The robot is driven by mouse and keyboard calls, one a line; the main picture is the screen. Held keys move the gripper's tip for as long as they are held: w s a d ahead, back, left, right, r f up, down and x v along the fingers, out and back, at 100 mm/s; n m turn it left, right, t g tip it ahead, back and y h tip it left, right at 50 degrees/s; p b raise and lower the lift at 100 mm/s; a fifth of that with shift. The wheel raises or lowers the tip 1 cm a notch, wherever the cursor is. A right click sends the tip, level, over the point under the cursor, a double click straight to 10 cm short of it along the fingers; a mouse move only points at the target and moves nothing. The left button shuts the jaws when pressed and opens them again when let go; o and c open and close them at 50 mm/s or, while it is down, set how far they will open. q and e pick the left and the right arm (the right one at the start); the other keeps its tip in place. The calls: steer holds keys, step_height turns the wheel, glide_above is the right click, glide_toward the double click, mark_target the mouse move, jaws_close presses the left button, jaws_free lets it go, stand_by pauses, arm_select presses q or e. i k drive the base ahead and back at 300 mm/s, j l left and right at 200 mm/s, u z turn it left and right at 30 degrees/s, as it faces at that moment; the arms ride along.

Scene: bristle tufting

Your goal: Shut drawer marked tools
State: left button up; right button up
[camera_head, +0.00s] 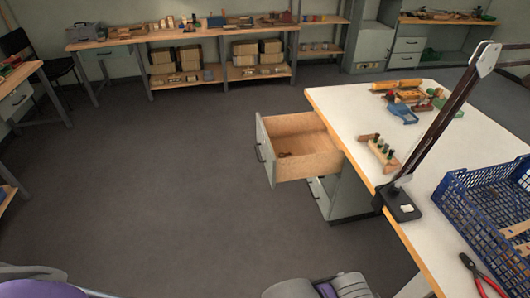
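A drawer (265,165) under the white-topped workbench (345,115) is pulled far out to the left. It has a grey front with a dark handle (259,153) and light wooden sides. A small brown item (285,154) lies inside. I cannot read any label on the drawer. Below it, another grey drawer front (319,196) sits on the same cabinet and shows partly. Parts of my own body show at the bottom edge, at the left and centre, well away from the drawer. I see no gripper fingers.
The grey floor (175,185) left of the drawer is clear. Shelves and benches line the back wall.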

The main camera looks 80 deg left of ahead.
mark_target(315, 151)
steer(key=u, duration=1.7)
steer(key=k+j+u, duration=0.1)
steer(key=k+u, duration=0.25)
steer(key=k+j+u, duration=0.15)
steer(key=u, duration=0.25)
steer(key=i+j+z, duration=0.1)
steer(key=i, duration=2.2)
